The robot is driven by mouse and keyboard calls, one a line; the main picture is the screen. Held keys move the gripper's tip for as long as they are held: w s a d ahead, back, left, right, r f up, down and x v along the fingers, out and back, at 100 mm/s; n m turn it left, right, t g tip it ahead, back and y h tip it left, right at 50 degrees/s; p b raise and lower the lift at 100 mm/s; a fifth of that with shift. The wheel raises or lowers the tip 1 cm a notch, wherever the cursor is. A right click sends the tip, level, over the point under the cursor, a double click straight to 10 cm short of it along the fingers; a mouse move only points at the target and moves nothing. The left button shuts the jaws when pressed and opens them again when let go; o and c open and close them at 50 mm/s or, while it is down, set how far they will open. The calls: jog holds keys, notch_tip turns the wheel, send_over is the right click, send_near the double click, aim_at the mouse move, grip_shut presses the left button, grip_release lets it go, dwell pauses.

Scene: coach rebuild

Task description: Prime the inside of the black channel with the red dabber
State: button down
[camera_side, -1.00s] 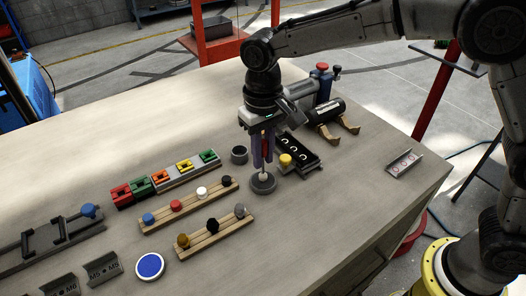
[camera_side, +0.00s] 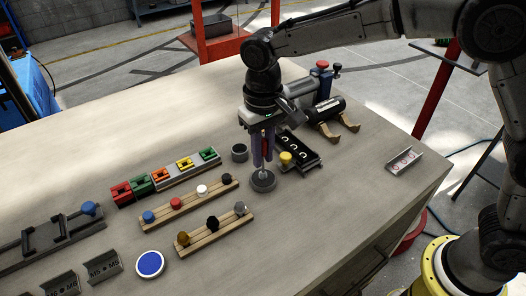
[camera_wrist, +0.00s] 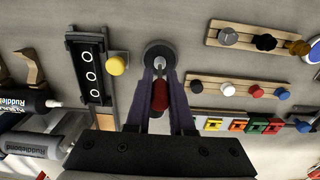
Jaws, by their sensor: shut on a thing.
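My gripper (camera_wrist: 160,82) is shut on the red dabber (camera_wrist: 160,97), which points down between the purple fingers. The dabber's pale shaft reaches to a round grey dish (camera_wrist: 160,53), also in the side view (camera_side: 263,183). The dabber's tip is at the dish; how deep it sits I cannot tell. The black channel (camera_wrist: 90,78) lies beside the dish, to its left in the wrist view, with several white rings along its inside. It also shows in the side view (camera_side: 297,147), right of my gripper (camera_side: 262,160).
A grey cup (camera_side: 239,153) stands left of my gripper. Wooden racks with coloured knobs (camera_side: 188,203) lie to the left. A black cylinder (camera_side: 323,110) on a stand lies behind the channel. The front right tabletop is mostly clear.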

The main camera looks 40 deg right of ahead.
aim_at(263, 140)
dwell(0.3)
jog(key=shift+r, duration=3.45)
jog(key=w+d+r, duration=0.1)
jog(key=d+r, duration=0.1)
jog(key=d, duration=0.9)
jog(key=w+d+r, duration=0.2)
jog(key=d, duration=0.9)
jog(key=w+a+f, duration=0.5)
jog(key=a+f, duration=0.1)
jog(key=a, duration=0.4)
jog(key=shift+a+f+m, duration=0.25)
jog(key=shift+f+m, duration=0.05)
jog(key=shift+f, duration=0.05)
